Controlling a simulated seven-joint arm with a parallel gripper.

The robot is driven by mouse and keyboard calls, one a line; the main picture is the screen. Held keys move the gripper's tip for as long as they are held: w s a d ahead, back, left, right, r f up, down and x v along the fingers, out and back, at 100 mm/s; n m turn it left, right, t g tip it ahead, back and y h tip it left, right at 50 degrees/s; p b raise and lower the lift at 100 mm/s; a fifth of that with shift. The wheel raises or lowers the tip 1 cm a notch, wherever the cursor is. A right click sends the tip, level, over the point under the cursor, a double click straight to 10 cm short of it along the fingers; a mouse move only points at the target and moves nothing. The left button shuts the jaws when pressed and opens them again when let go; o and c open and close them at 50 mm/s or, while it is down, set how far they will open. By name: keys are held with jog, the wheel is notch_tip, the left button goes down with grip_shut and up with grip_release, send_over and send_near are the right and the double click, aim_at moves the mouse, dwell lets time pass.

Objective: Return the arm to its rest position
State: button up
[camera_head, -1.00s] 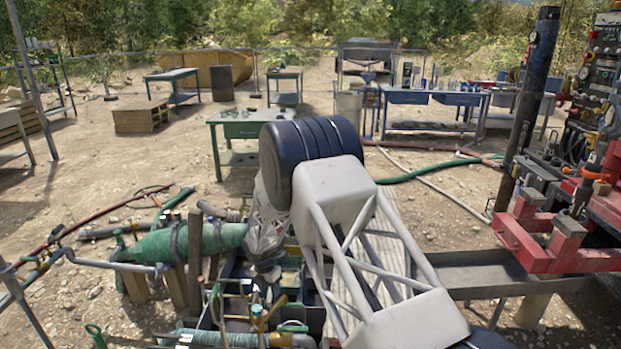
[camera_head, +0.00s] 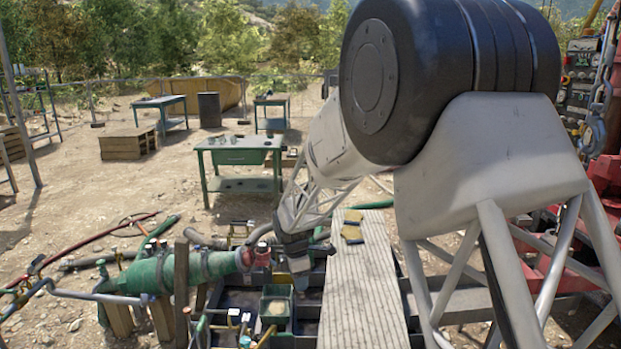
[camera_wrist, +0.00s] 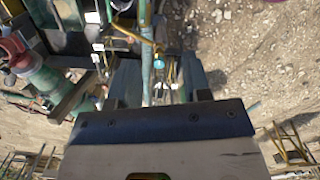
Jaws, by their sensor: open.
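My gripper (camera_wrist: 160,78) is open in the wrist view, its two dark fingers spread apart above pipes and fittings. I see nothing held between them. In the head view my white lattice arm bends at a large black joint, and my gripper (camera_head: 298,266) hangs low at the arm's end, left of the grey plank walkway (camera_head: 358,290). The green pump-like body with a red end (camera_head: 180,272) lies to its left. A green box with tan contents (camera_head: 276,306) stands just below it. The fingertips are hard to make out in the head view.
A green table (camera_head: 238,158) with small items stands behind. Red machinery (camera_head: 606,178) rises at the right, partly behind my arm. Hoses (camera_head: 90,236) run over the ground at left. The ground between tables is open.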

jog(key=s+d+r+m+t, duration=0.1)
jog(key=s+d+r+m, duration=0.6)
jog(key=s, duration=0.3)
jog(key=s+d+r+m, duration=0.4)
jog(key=s+d+r, duration=0.4)
jog(key=s+r, duration=0.2)
jog(key=s+d+r+m, duration=0.1)
jog(key=s+d+m, duration=0.2)
jog(key=s, duration=0.8)
jog(key=s+d+m+t, duration=0.1)
jog(key=s+d+m, duration=0.2)
jog(key=s+m, duration=0.4)
jog(key=s, duration=0.5)
jog(key=shift+s+d+r+y, duration=0.15)
jog(key=shift+d+r+y, duration=0.2)
jog(key=shift+d+y, duration=0.05)
